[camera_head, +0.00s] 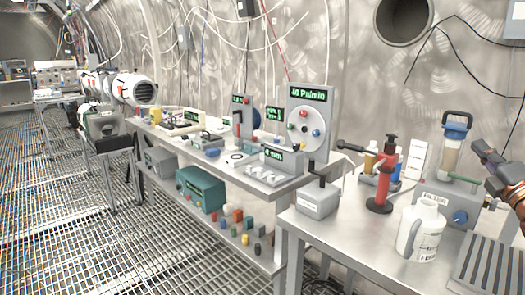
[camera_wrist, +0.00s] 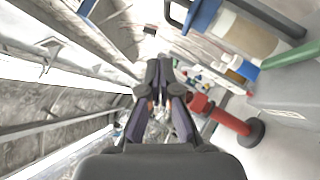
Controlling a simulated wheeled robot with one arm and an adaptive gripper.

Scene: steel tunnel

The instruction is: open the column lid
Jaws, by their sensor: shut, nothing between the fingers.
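The filter column (camera_head: 452,158) stands on a grey box marked FILTER (camera_head: 436,201) at the right of the head view. Its blue lid (camera_head: 455,131) sits on top of the tan body and carries a black loop handle (camera_head: 458,115). In the wrist view the column (camera_wrist: 250,38) lies sideways at the top right, with the blue lid (camera_wrist: 203,14) left of it. My gripper (camera_head: 479,146) is just right of the column, near lid height. Its dark fingers (camera_wrist: 160,60) are together and empty, apart from the lid and handle.
A red stand (camera_head: 383,172), a white bottle (camera_head: 421,229) and a small grey box with a lever (camera_head: 318,200) stand on the same steel table (camera_head: 335,236). A ridged grey plate (camera_head: 492,265) lies at the front right. Another bench with instruments (camera_head: 262,184) runs to the left.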

